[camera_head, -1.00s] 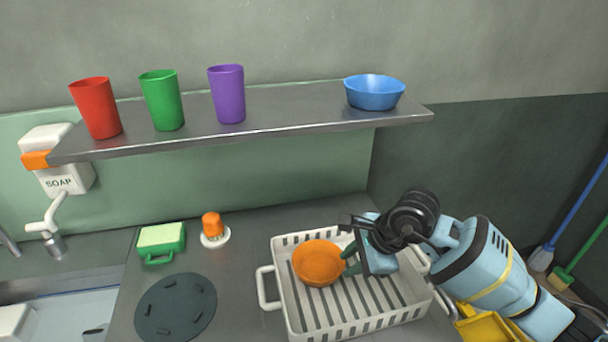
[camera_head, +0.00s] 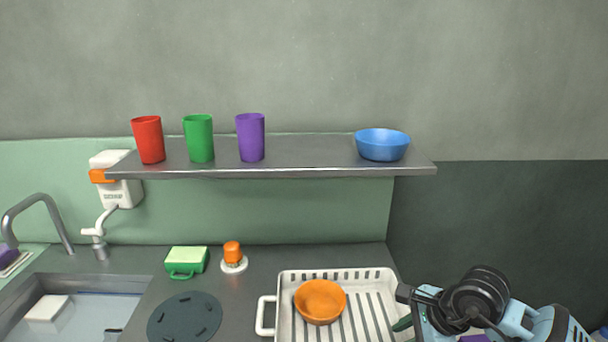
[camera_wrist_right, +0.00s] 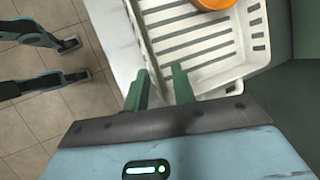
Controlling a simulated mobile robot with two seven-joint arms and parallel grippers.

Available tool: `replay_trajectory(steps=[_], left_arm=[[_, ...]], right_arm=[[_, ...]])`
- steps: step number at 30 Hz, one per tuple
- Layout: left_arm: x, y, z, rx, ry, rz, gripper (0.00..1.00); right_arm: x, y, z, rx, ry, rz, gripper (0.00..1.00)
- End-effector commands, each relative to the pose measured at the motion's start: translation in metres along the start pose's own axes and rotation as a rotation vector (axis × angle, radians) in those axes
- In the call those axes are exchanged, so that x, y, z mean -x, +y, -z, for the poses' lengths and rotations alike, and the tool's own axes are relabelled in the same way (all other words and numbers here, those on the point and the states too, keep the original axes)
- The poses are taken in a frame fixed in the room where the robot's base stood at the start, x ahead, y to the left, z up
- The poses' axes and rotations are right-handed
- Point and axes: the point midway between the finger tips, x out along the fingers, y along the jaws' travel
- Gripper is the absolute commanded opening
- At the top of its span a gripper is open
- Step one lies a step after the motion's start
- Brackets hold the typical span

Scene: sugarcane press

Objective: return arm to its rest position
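My right arm's gripper (camera_head: 404,322) is at the lower right of the head view, over the right side of the white dish rack (camera_head: 268,316). My left gripper is not identifiable in either view.
A shelf (camera_head: 300,172) above holds red (camera_head: 148,140), green (camera_head: 198,139) and purple (camera_head: 250,138) cups and a blue bowl (camera_head: 382,145). A sponge holder (camera_head: 186,263), an orange-topped brush (camera_head: 232,256) and a dark round mat (camera_head: 184,318) lie left of the rack, beside the sink (camera_head: 78,283).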

Motion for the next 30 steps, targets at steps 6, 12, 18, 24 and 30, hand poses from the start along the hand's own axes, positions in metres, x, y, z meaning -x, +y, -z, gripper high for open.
replay_trajectory(steps=[6,12,18,24,30], left_arm=[[0.0,-0.003,0.001,-0.008,0.002,0.002,0.75],[0.0,-0.003,0.003,-0.009,0.005,0.002,0.75],[0.0,-0.006,0.006,-0.016,0.01,0.004,0.75],[0.0,-0.005,0.007,-0.016,0.013,0.004,0.75],[0.0,-0.004,0.009,-0.013,0.017,0.004,0.75]], right_arm=[[-0.015,0.022,-0.022,-0.066,-0.129,-0.055,0.26],[-0.029,0.065,-0.072,-0.285,-0.438,-0.18,0.26],[-0.024,0.099,-0.121,-0.683,-0.815,-0.349,0.26],[-0.008,0.105,-0.129,-1.317,-1.195,-0.534,0.26],[-0.022,0.111,-0.073,-2.079,-1.445,-0.662,0.26]])
